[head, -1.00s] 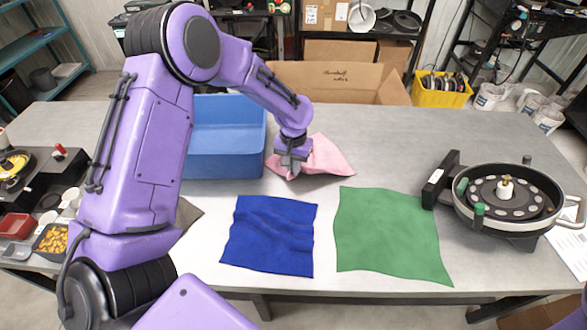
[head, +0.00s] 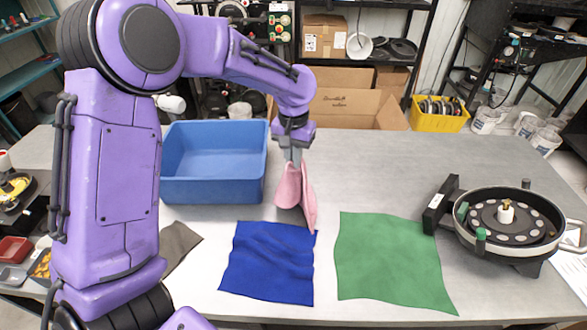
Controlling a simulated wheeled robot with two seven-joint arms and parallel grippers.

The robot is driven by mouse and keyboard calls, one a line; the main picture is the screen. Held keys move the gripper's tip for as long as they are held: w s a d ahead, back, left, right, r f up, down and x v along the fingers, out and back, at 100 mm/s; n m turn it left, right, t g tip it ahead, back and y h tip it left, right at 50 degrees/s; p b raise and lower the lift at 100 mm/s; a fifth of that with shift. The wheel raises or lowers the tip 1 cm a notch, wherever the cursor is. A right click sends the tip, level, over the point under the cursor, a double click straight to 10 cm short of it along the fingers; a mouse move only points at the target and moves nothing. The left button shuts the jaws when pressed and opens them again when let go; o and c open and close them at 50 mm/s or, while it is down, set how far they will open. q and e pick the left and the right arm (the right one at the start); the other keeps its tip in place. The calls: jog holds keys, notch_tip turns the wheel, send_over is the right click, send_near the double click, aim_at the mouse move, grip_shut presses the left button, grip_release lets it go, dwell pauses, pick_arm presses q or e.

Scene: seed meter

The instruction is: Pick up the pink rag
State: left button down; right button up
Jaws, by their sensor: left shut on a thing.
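The pink rag (head: 296,198) hangs in folds from my left gripper (head: 293,160), which is shut on its upper part. The rag is bunched and droops downward, its lower tip near the top right corner of the blue rag (head: 268,263). Whether that tip still touches the table cannot be told. The gripper is just right of the blue bin. My right gripper does not show.
The blue bin (head: 213,191) stands open and looks empty. A green rag (head: 390,262) lies flat right of the blue rag. The round seed meter (head: 507,243) stands at the right. A grey-brown cloth (head: 180,244) lies partly behind my arm. The table's back middle is clear.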

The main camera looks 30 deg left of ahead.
pick_arm(q)
notch_tip(320, 180, up, 17)
